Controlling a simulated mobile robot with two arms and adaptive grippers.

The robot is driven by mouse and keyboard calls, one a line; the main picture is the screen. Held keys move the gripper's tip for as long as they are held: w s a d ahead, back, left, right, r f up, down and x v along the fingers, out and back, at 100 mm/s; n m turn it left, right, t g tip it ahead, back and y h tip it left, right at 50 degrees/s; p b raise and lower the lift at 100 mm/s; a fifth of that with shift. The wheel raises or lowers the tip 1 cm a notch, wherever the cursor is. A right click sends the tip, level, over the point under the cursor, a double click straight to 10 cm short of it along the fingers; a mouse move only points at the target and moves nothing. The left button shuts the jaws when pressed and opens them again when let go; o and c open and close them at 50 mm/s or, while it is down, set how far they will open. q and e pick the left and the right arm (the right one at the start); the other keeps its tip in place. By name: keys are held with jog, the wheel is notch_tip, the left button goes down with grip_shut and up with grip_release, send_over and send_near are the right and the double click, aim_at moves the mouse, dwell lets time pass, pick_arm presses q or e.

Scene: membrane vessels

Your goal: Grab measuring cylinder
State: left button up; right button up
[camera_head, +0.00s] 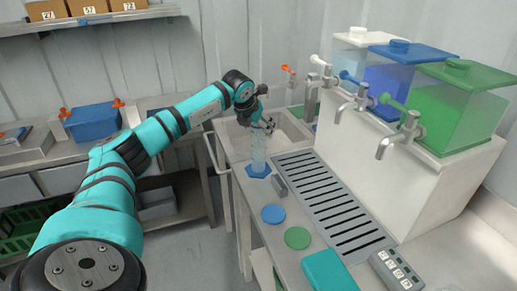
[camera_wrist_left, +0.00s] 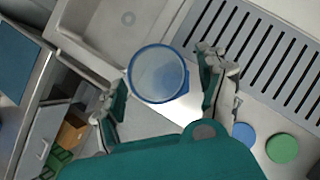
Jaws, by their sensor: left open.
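The measuring cylinder (camera_head: 259,155) is a clear, bluish tube with a blue hexagonal foot. It stands upright on the counter beside the sink. In the left wrist view I look down on the cylinder's round blue rim (camera_wrist_left: 158,75). My right gripper is not in view.
A sink (camera_head: 236,142) lies behind the cylinder and a slotted drain grate (camera_head: 335,210) to its right. A blue disc (camera_head: 273,214) and a green disc (camera_head: 297,238) lie in front. Taps (camera_head: 352,105) and coloured tanks (camera_head: 455,110) stand at the right.

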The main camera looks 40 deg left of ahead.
pick_arm(q)
grip_shut()
dwell(0.5)
jog(key=shift+r, duration=0.15)
